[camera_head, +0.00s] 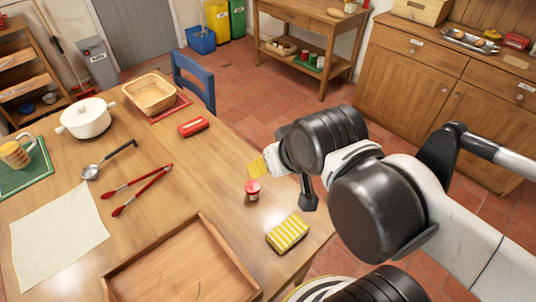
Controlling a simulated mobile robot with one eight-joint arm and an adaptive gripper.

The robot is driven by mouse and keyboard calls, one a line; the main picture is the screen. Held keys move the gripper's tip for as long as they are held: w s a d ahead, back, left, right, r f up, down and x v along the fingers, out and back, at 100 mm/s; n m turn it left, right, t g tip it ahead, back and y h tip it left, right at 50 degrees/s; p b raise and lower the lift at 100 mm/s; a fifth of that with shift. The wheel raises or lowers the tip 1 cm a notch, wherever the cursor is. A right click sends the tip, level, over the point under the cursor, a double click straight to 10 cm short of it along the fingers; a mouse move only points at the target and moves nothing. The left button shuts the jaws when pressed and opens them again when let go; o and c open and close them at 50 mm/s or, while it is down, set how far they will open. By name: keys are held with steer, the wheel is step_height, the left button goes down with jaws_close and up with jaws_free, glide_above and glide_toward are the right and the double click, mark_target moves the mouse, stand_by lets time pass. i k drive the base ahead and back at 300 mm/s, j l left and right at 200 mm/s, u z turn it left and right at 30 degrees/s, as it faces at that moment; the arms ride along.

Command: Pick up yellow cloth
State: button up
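A yellow-and-white striped folded cloth (288,234) lies on the wooden table (215,192) near its right front corner. My gripper (305,192) is at the end of my arm, above the table's right edge, beyond the cloth and apart from it. One dark finger part points down; the rest is hidden behind my wrist, so its opening does not show. A small yellow piece (257,168) shows just left of my wrist; I cannot tell what it is or whether it touches the gripper.
A red-lidded jar (252,190) stands beyond the cloth, left of my gripper. A wooden tray (180,268) lies left of the cloth. Red tongs (142,187), a ladle (108,160), a red case (194,126), a white pot (85,119) and a basket (151,94) are farther left.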

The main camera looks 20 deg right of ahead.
mark_target(286, 234)
steer(key=u, duration=0.95)
steer(key=k+z, duration=0.15)
steer(key=z, duration=0.25)
steer(key=k+l+z, duration=0.15)
steer(key=z, duration=0.3)
steer(key=k+z, duration=0.15)
steer(key=z, duration=0.15)
steer(key=k+j+z, duration=0.1)
steer(key=z, duration=0.25)
steer(key=k+l, duration=0.05)
